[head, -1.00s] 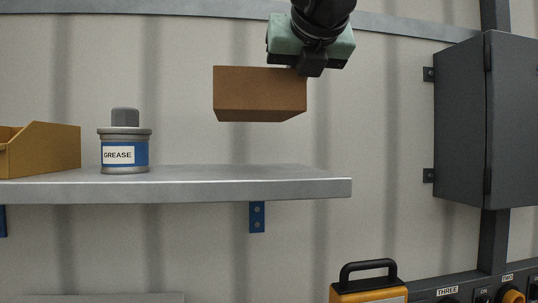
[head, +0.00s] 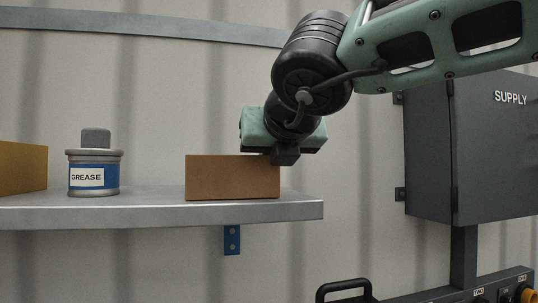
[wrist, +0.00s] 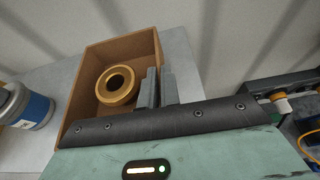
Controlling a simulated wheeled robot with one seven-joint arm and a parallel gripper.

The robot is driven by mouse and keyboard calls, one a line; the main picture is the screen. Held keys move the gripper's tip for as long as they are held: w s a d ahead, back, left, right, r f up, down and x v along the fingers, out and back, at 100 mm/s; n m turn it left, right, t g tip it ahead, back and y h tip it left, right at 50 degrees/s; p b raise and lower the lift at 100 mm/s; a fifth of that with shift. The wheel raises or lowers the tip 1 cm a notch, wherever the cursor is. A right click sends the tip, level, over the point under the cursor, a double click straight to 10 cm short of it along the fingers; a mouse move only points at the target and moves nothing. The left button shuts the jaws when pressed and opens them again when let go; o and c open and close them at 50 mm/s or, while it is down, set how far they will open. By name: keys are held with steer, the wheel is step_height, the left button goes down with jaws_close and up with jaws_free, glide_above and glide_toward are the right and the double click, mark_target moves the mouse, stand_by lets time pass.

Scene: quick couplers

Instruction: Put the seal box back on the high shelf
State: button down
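The seal box (head: 232,178) is a brown, open-topped box at the right part of the high shelf (head: 150,213). Its underside is level with the shelf top near the front edge and looks to be touching it; the box looks upright. My gripper (head: 286,156) is at the box's right end, pointing down. In the wrist view its two fingers (wrist: 160,88) stand either side of the box's right wall, close together and shut on it. A brass-coloured ring (wrist: 116,85) lies inside the box (wrist: 88,65). The fingertips are partly hidden in the head view.
A grease can (head: 94,163) stands on the shelf left of the box, with a gap between. A tan bin (head: 22,168) is at the far left. A dark supply cabinet (head: 480,150) hangs at right. A black handle (head: 343,286) shows below.

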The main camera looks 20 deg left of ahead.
steer(key=c, duration=1.6)
jaws_free()
steer(key=shift+f, duration=0.1)
steer(key=b+v, duration=0.3)
steer(key=v, duration=0.9)
